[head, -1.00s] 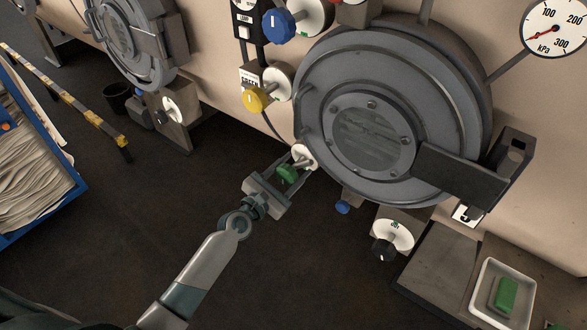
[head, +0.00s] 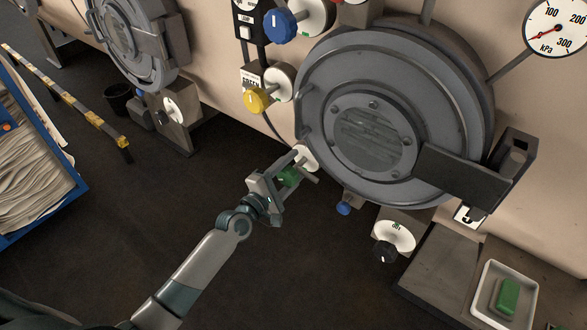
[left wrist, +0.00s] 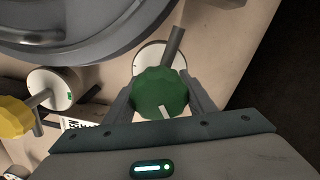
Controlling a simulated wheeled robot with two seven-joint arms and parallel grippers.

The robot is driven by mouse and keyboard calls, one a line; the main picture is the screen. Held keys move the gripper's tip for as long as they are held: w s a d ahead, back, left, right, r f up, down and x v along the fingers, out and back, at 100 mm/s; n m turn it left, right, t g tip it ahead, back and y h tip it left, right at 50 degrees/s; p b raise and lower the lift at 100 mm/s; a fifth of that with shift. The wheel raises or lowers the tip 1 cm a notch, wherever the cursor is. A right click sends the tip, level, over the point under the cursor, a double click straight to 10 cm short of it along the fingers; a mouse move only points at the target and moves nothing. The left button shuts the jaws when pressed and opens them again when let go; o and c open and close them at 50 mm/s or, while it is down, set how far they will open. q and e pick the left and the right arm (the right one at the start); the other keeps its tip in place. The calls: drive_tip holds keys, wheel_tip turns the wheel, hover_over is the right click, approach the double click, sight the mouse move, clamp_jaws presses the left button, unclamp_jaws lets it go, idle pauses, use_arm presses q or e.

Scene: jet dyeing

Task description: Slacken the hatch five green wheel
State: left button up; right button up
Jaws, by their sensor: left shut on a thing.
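The green wheel (head: 289,177) sits at the lower left of the large round hatch (head: 372,135), in front of a white dial disc (head: 305,157). In the left wrist view the green wheel (left wrist: 160,93) shows large, with a white mark on its lower face and a grey bar above it. My left gripper (head: 292,174) is shut on the green wheel, with one finger on each side of it; both fingers also show in the left wrist view (left wrist: 161,100). My right gripper is not in view.
A yellow knob (head: 257,100) and a blue knob (head: 280,23) are above the wheel. A black knob (head: 385,251) and a small blue knob (head: 344,208) are below the hatch. A white tray (head: 485,312) holds a green block. The floor below my arm is clear.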

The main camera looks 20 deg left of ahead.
use_arm(q)
drive_tip(key=m, duration=0.6)
drive_tip(key=shift+r, duration=0.15)
drive_tip(key=m, duration=0.3)
drive_tip(key=shift+p, duration=0.3)
drive_tip(key=m, duration=0.4)
drive_tip(key=shift+s+d+r+m, duration=0.1)
drive_tip(key=shift+m, duration=0.3)
drive_tip(key=m+p, duration=0.1)
drive_tip(key=m, duration=0.5)
drive_tip(key=shift+d, duration=0.1)
drive_tip(key=m, duration=0.5)
drive_tip(key=shift+s+d+m, duration=0.1)
drive_tip(key=shift+d+m, duration=0.05)
drive_tip(key=shift+m, duration=0.15)
drive_tip(key=o, duration=0.9)
drive_tip(key=shift+o, duration=0.8)
